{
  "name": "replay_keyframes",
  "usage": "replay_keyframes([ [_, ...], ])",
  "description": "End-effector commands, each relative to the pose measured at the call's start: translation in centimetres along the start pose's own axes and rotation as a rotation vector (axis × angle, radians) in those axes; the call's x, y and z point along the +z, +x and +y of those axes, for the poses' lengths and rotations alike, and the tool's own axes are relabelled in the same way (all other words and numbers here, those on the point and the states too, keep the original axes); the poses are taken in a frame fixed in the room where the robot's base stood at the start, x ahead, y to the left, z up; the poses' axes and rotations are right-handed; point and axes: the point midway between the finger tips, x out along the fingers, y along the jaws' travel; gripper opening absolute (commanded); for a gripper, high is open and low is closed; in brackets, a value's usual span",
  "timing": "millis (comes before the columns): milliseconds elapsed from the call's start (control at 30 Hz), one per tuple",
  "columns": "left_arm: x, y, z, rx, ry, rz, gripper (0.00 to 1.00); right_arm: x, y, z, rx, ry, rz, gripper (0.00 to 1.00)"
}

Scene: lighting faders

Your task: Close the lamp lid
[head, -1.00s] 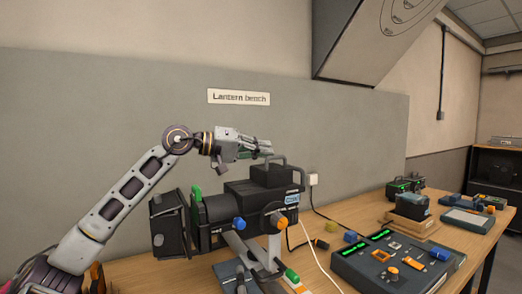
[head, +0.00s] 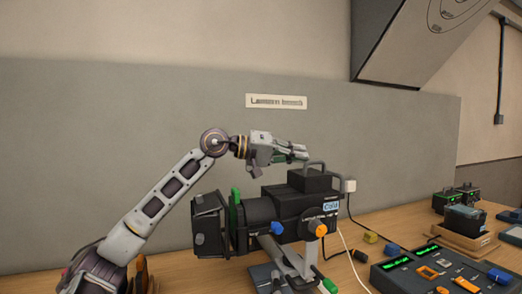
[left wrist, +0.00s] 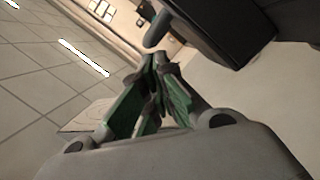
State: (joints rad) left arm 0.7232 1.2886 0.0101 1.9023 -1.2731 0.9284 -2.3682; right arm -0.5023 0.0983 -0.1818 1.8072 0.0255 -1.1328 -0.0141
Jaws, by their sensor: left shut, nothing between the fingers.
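The black stage lamp (head: 292,213) stands on the wooden bench in the head view. Its raised top housing (head: 313,181) has a grey bar handle (head: 316,166) above it. I cannot tell whether this top part is the lid, or how far it is shut. My left gripper (head: 305,154) is shut and empty, just above and left of the top housing. In the left wrist view, its green-padded fingers (left wrist: 158,72) point at a rounded grey bar end (left wrist: 157,30) beside a dark box-like part (left wrist: 215,28). Contact is unclear. My right gripper is not in view.
A fader console (head: 445,272) with green displays sits on the bench at the right. Behind it is a small wooden tray (head: 462,238) holding a dark device. A pale cable (head: 352,248) runs beside the lamp. The grey wall panel stands behind.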

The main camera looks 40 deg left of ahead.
Motion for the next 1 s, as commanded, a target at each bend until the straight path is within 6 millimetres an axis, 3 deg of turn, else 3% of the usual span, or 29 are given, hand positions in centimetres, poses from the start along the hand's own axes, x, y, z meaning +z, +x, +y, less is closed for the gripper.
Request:
replay_keyframes([
  [1000,0.1,-4.1,0.1,0.000,0.001,-0.003,0.00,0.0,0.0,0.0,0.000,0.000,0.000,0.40],
])
